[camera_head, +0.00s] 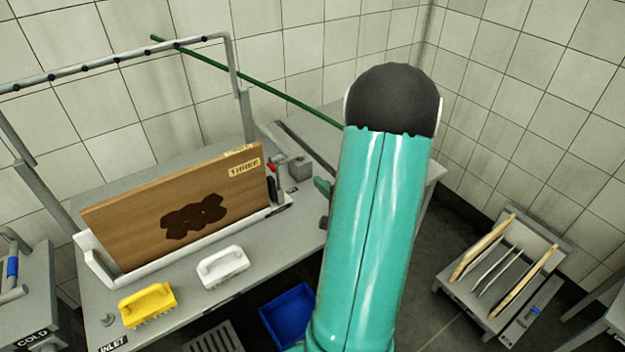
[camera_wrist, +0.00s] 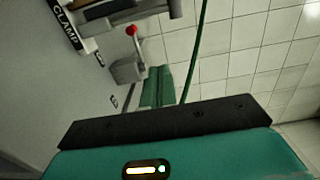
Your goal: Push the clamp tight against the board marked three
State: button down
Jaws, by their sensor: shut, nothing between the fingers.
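The brown wooden board marked THREE (camera_head: 130,225) stands on edge in a white holder (camera_head: 100,262) on the grey bench, with a dark stain on its face. The clamp (camera_head: 298,168), a grey block with a red knob, is at the board's right end; whether it touches the board is unclear. In the wrist view the clamp (camera_wrist: 128,71) shows with its red knob, near a CLAMP label (camera_wrist: 66,24). My gripper (camera_wrist: 158,85) is shut and empty, its green fingers beside the grey block; contact cannot be told. In the head view my arm hides most of it.
A white brush (camera_head: 222,267) and a yellow brush (camera_head: 148,304) lie in front of the holder. A blue bin (camera_head: 290,315) is below the bench. A green pole (camera_head: 270,92) slants behind. A rack with boards (camera_head: 500,275) stands on the floor at right.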

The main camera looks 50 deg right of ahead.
aim_at(278, 180)
jog(key=w+a, duration=0.1)
jog(key=w, duration=0.8)
jog(key=shift+w+a, duration=0.25)
jog(key=shift+w, duration=0.15)
